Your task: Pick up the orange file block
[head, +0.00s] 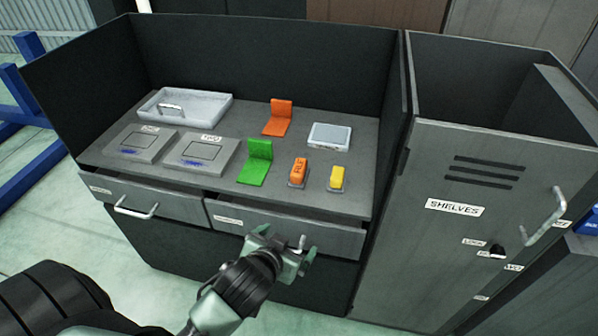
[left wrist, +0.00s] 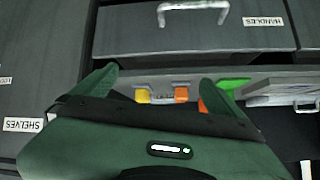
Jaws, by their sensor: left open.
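The orange file block (head: 298,172) stands on a small grey base on the grey worktop, near its front edge. It also shows small in the left wrist view (left wrist: 181,94). A yellow block (head: 337,179) on a similar base is to its right. My left gripper (head: 286,243) is open and empty, in front of the right drawer and below the file block in the head view. In the left wrist view its fingers (left wrist: 163,86) spread apart with the blocks showing beyond them. My right gripper is not in view.
A green bent plate (head: 256,162) stands left of the file block, an orange one (head: 278,118) behind. A tray (head: 186,106) and grey box (head: 330,135) are further back. Dark walls enclose the worktop's back and sides. The right drawer (head: 290,233) fronts it; a SHELVES cabinet (head: 440,235) stands right.

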